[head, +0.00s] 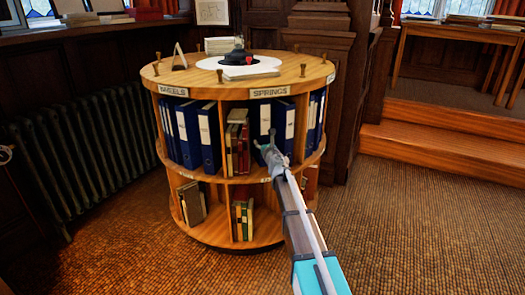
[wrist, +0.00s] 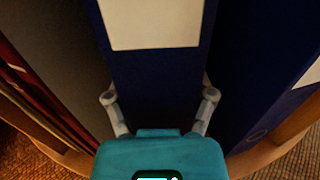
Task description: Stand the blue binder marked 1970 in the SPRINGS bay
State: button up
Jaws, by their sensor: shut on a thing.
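My gripper (head: 268,152) reaches into the upper bay under the SPRINGS label (head: 270,92). It is shut on a blue binder (head: 265,119) with a white spine label, which stands upright in that bay. In the wrist view my gripper (wrist: 158,98) has one finger on each side of the blue binder (wrist: 155,68). The marking on its label cannot be read. Another blue binder (head: 289,122) stands just to its right, and it also shows in the wrist view (wrist: 262,65). The lower part of the held binder is partly hidden by my gripper.
Red and dark books (head: 238,145) stand to the left in the same bay. The round wooden bookcase (head: 214,180) has more blue binders (head: 187,133) in the WHEELS bay and books on its lower shelf. A wooden step (head: 440,150) rises at the right. The carpet in front is clear.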

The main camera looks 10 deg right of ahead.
jog(key=shift+f+b, duration=1.65)
jog(key=shift+f, duration=0.05)
jog(key=o, duration=1.3)
jog(key=shift+c, duration=0.2)
jog(key=shift+s, duration=0.15)
jog(key=s+d, duration=0.1)
jog(key=s, duration=1)
jog(key=shift+s+d+f, duration=0.15)
jog(key=shift+s+d, duration=0.15)
jog(key=shift+d, duration=0.05)
